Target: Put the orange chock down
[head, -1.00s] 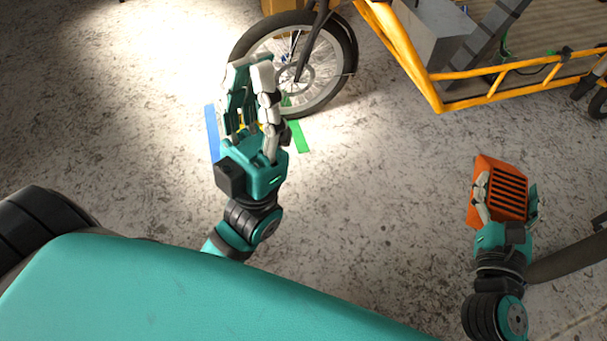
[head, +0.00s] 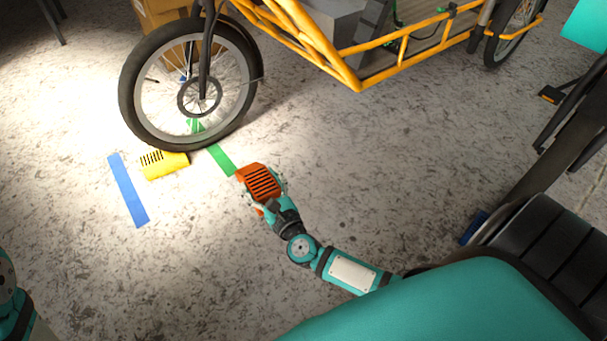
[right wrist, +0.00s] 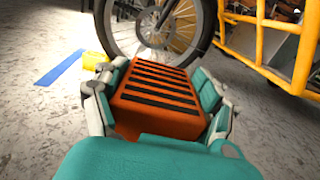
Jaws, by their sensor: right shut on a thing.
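The orange chock (head: 262,181) has black slots. My right gripper (head: 264,190) is shut on it and holds it near the end of the green floor strip (head: 220,160), right of the front wheel. In the right wrist view the chock (right wrist: 160,98) sits between the fingers of the right gripper (right wrist: 158,105), with the wheel beyond it. I cannot tell whether the chock touches the floor. A yellow chock (head: 165,166) lies on the floor at the wheel's near side. Only a piece of my left arm shows at the lower left; its gripper is out of view.
A blue floor strip (head: 128,190) lies left of the yellow chock. The bike's front wheel (head: 190,88) and yellow frame (head: 345,72) stand behind the chocks. A cardboard box (head: 165,15) is behind the wheel. The floor in front of the wheel is largely clear.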

